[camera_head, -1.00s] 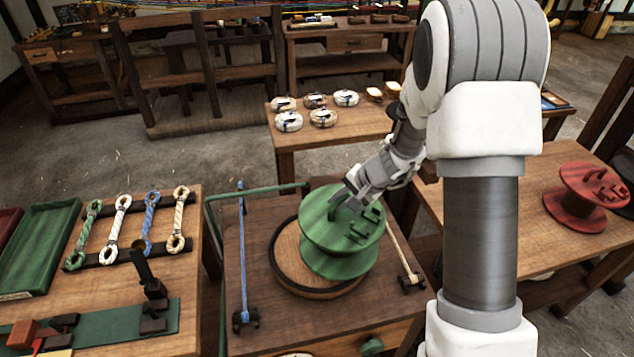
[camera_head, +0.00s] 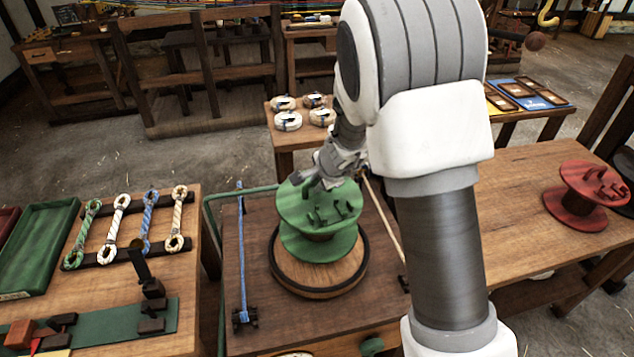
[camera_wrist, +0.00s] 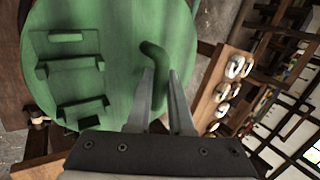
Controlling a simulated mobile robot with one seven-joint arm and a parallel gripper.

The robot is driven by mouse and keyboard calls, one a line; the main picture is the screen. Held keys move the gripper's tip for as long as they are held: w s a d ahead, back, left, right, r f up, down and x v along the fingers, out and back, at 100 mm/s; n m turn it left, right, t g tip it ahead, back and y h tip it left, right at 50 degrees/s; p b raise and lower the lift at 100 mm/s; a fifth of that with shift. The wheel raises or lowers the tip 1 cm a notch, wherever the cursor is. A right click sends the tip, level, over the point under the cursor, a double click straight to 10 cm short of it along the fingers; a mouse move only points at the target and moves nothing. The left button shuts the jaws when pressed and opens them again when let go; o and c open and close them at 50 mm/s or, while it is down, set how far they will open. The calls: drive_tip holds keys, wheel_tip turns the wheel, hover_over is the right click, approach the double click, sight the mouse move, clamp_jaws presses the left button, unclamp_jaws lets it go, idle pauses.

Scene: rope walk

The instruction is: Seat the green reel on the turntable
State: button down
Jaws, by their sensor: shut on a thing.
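The green reel (camera_head: 322,222) has two round flanges and raised dark green pieces on its top. It is over the back part of the round wooden turntable (camera_head: 318,280); I cannot tell whether it touches the disc. My gripper (camera_head: 322,178) is at the reel's back edge. In the wrist view my gripper (camera_wrist: 160,98) has its two fingers on either side of a curved green handle on the reel (camera_wrist: 120,50). The turntable's centre is hidden under the reel.
A blue rod (camera_head: 241,250) and a pale rod (camera_head: 383,225) flank the turntable. A red reel (camera_head: 583,198) stands on the right table. Twisted rope samples (camera_head: 130,228) and a green tray (camera_head: 35,245) are on the left. Coils (camera_head: 288,121) lie on the bench behind.

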sight(317, 202)
drive_tip(key=shift+f+b, duration=3.2)
drive_tip(key=shift+f, duration=0.25)
drive_tip(key=c, duration=0.8)
unclamp_jaws()
drive_tip(key=shift+o, duration=0.3)
drive_tip(key=shift+f, duration=0.1)
wheel_tip(317, 202, up, 7)
drive_tip(key=p, duration=0.6)
